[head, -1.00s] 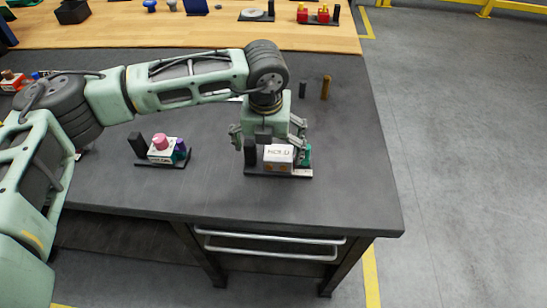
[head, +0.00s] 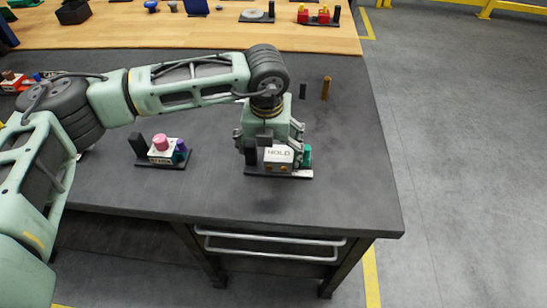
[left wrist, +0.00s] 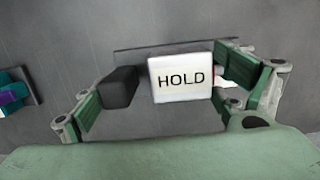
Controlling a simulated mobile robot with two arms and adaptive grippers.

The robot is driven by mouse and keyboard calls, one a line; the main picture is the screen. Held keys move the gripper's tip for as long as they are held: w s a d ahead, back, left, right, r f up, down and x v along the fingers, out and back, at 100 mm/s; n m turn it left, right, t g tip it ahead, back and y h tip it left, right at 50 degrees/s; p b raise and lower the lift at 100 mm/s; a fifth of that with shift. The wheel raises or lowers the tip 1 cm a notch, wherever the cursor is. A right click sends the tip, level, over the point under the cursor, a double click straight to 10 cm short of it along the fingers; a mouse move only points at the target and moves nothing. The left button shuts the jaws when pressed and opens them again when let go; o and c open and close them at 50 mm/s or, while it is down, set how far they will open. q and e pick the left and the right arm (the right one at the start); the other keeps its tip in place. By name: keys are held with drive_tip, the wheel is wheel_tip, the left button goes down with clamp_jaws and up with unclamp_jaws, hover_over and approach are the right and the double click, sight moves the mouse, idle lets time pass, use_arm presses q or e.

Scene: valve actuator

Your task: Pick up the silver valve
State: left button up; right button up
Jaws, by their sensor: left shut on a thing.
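I cannot make out a clearly silver valve in these views. In the left wrist view the box (left wrist: 181,78) and the black block (left wrist: 118,86) lie between the two fingers. The gripper is shut on this HOLD unit; exact contact points are partly hidden. The right gripper is not in view.
A similar unit with a pink knob (head: 160,142) stands to the left on the dark table (head: 335,190). A black peg (head: 303,90) and a brown peg (head: 326,87) stand behind. The table's front and right edges are near. More parts lie on the wooden table behind.

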sight(269, 152)
use_arm(q)
wheel_tip(269, 152, up, 9)
drive_tip(key=shift+f, duration=4.15)
drive_tip(key=shift+s+f, duration=0.1)
drive_tip(key=shift+f, duration=0.45)
drive_tip(key=o, duration=1.6)
drive_tip(key=shift+r, duration=0.15)
